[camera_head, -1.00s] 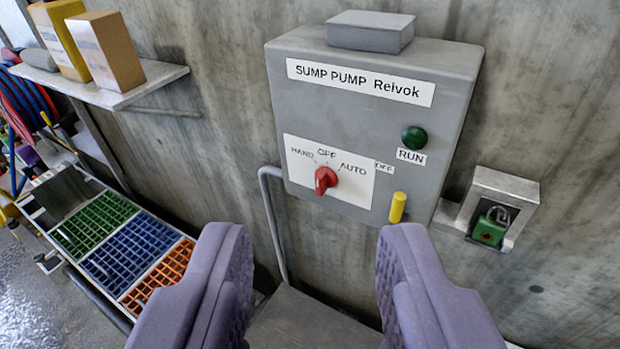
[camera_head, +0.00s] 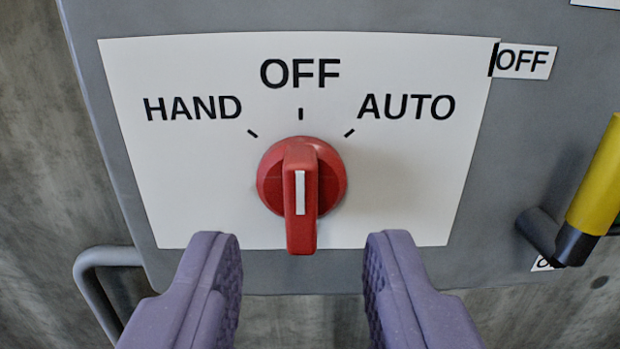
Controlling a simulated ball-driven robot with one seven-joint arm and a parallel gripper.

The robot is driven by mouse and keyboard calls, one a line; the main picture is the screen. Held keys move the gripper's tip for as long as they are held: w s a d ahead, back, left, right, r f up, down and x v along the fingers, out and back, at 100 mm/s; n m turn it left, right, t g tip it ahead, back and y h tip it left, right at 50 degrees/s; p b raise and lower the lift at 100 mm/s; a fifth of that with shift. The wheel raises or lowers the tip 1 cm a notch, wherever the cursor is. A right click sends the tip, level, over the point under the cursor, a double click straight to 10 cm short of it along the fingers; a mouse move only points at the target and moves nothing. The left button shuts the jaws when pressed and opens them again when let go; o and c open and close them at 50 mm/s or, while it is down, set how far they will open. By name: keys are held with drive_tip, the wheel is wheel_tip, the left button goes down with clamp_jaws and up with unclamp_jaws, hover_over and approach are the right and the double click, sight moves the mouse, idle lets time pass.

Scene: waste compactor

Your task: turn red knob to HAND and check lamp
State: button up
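The red knob (camera_head: 301,182) is on a white label plate (camera_head: 190,200) on the front of the grey box. Its raised grip stands upright, and its white line points at the middle mark, under OFF. HAND is to the left of OFF and AUTO to the right. I cannot tell how far the fingertips are from the panel. The green RUN lamp is outside the present view.
A yellow-handled lever (camera_head: 592,190) sticks out at the right of the box (camera_head: 450,270), beside a small OFF tag (camera_head: 524,61). A bent grey pipe (camera_head: 95,275) runs at the lower left by the concrete wall (camera_head: 50,150).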

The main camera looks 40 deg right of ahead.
sight(292, 210)
drive_tip(key=shift+x, duration=1.9)
clamp_jaws()
drive_tip(key=shift+n, duration=0.4)
drive_tip(key=n, duration=0.4)
drive_tip(key=shift+a, duration=0.15)
drive_tip(key=shift+n, duration=2.1)
